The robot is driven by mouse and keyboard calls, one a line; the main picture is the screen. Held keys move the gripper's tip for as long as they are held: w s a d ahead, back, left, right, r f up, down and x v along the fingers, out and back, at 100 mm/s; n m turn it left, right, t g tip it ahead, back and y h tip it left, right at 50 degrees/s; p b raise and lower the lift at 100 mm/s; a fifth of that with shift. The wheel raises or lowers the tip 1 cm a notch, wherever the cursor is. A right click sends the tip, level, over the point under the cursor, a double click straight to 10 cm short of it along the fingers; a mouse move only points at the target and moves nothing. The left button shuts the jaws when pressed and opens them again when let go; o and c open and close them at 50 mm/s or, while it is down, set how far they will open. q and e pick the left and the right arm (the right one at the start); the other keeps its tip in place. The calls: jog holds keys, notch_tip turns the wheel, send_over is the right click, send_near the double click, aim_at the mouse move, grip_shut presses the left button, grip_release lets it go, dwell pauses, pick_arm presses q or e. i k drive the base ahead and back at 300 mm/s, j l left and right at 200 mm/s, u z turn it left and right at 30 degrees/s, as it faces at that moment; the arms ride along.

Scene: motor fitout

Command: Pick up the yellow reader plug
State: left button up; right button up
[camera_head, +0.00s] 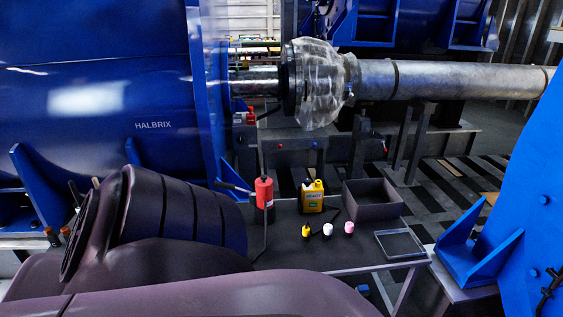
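The yellow reader plug (306,231) is a small yellow piece standing on the dark table (290,258), near its middle. A white piece (327,230) and a pink piece (349,227) of similar size stand in a row to its right. A thin black item (334,217) lies just behind them. Neither of my grippers shows in the head view. Large dark purple links of my own arm fill the lower left and front, and nothing covers the yellow plug.
A red canister (264,192) and a yellow bottle (312,196) stand behind the plugs. A dark open box (372,211) and a shallow tray (379,241) are to the right. Blue machinery (110,110) and a metal shaft (450,80) stand beyond.

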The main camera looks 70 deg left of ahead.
aim_at(305, 230)
jog(key=u, duration=2.1)
jog(key=z, duration=1.8)
jog(key=i+j, duration=0.35)
jog(key=i, duration=0.2)
jog(key=i+j+u, duration=0.15)
jog(key=i+j, duration=0.2)
jog(key=i, duration=0.15)
jog(key=i+u, duration=0.1)
jog(key=u, duration=1.15)
